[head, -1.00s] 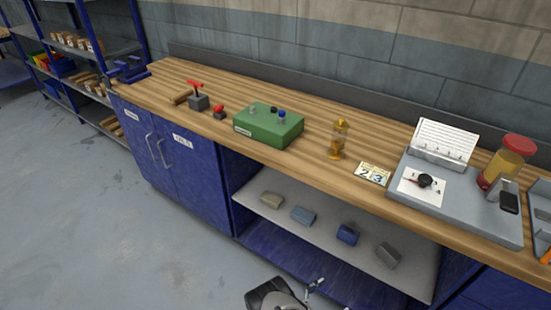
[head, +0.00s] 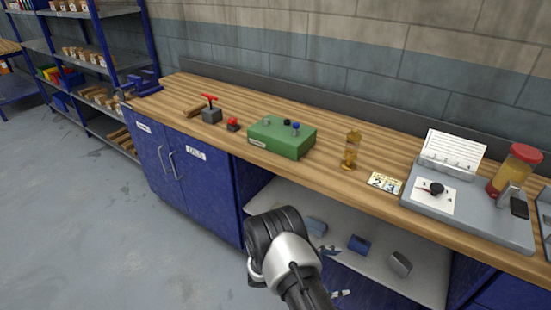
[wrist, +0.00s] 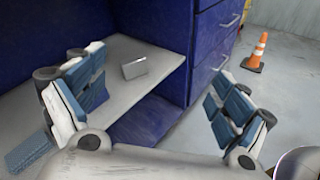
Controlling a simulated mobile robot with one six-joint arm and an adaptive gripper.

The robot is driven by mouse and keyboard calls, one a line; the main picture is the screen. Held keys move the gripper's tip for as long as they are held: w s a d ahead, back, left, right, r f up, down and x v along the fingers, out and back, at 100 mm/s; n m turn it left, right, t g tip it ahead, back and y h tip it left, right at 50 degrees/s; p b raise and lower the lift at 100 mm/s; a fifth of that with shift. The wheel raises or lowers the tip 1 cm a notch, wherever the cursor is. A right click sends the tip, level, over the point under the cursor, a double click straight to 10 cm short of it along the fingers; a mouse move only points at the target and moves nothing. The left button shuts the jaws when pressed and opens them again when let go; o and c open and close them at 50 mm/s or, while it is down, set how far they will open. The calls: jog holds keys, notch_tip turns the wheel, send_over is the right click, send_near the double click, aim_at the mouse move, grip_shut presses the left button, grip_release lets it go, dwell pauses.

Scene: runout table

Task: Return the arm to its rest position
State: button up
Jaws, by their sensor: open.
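My arm's dark and white link (head: 285,248) stands in front of the bench's open lower shelf in the head view. My gripper (head: 335,272) is mostly hidden behind it, with only small bits of the fingers showing. In the wrist view my gripper (wrist: 158,108) is open, its two blue-padded fingers wide apart with nothing between them that it holds. Beyond the fingers lie the grey shelf (wrist: 120,60) and a grey block (wrist: 134,67) on it, apart from the gripper.
The wooden bench top (head: 345,190) carries a green box (head: 282,138), an amber glass bottle (head: 351,151) and a grey tray (head: 480,222). Blue drawers (wrist: 215,50) and an orange cone (wrist: 257,52) show in the wrist view. Open floor (head: 90,220) lies at left.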

jog(key=s+d+r+m+g+y, duration=0.1)
jog(key=s+r+m+g+y, duration=0.2)
jog(key=r, duration=0.9)
jog(key=s+r+m+g+y, duration=0.1)
jog(key=s+r+m+y, duration=0.4)
jog(key=r, duration=0.6)
jog(key=s+a+r+m+t+y, duration=0.3)
jog(key=s+r, duration=0.3)
jog(key=s, duration=0.2)
jog(key=s+a+r+m+t+y, duration=0.3)
jog(key=s+r+m+y, duration=0.1)
jog(key=s+r, duration=0.3)
jog(key=shift+s+a+m+t, duration=0.2)
jog(key=shift+s+m+t, duration=0.15)
jog(key=shift+s, duration=0.75)
